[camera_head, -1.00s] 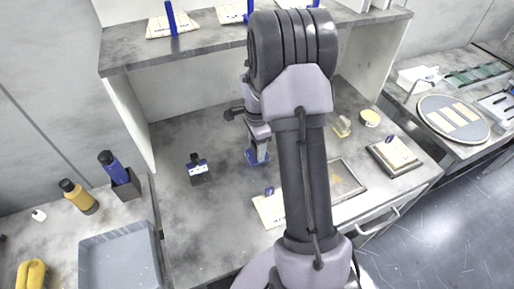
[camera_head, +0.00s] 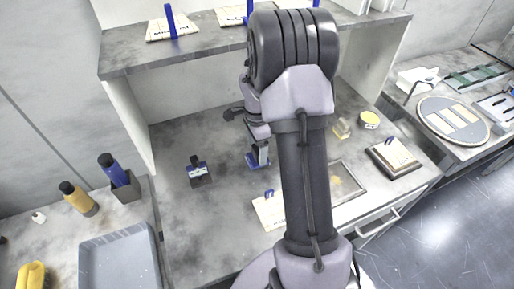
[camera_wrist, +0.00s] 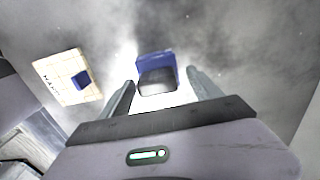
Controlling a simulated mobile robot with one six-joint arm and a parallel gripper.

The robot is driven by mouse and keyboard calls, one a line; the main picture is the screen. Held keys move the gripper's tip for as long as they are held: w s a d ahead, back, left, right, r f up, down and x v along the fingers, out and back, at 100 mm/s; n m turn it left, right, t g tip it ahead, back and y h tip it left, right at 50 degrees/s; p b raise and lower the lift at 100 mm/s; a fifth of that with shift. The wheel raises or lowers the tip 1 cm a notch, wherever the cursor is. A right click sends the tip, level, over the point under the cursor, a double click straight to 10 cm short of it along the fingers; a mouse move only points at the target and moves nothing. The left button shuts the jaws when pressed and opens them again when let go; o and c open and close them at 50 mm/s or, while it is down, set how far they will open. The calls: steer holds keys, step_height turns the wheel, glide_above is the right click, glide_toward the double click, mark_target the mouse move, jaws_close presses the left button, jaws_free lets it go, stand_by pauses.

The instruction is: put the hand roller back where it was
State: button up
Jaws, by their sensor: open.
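A blue object with a dark and pale grey part, likely the hand roller (camera_wrist: 157,67), stands on the grey worktop below my gripper. In the wrist view it shows between and just beyond the fingertips. My gripper (camera_wrist: 160,76) is open, with a finger on either side and gaps to both. In the head view the blue object (camera_head: 254,164) is partly hidden by my gripper (camera_head: 261,152). Whether it touches a finger cannot be told there.
A cream board with a blue knob (camera_head: 268,210) lies close by, partly behind my arm. A black item with a blue and white label (camera_head: 199,171) stands to the left. A shelf (camera_head: 210,42) overhangs the back. Worktop between these is clear.

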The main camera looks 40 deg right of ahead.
step_height(320, 180, up, 11)
steer(key=p, duration=0.3)
steer(key=s+a+r+n+t, duration=0.2)
steer(key=a+r+n, duration=0.3)
steer(key=a+r, duration=0.45)
steer(key=s+a+r+n+t+y, duration=0.1)
steer(key=s+a+r+n+t, duration=0.1)
steer(key=s+a+n, duration=0.3)
steer(key=s+a+r+n+t+y, duration=0.1)
steer(key=s+a+r+n, duration=0.3)
steer(key=s+a, duration=0.7)
steer(key=shift+s+r+n+t, duration=0.15)
steer(key=shift+s+n+t, duration=0.4)
steer(key=shift+n, duration=0.65)
step_height(320, 180, down, 8)
steer(key=b, duration=0.9)
steer(key=shift+f, duration=0.25)
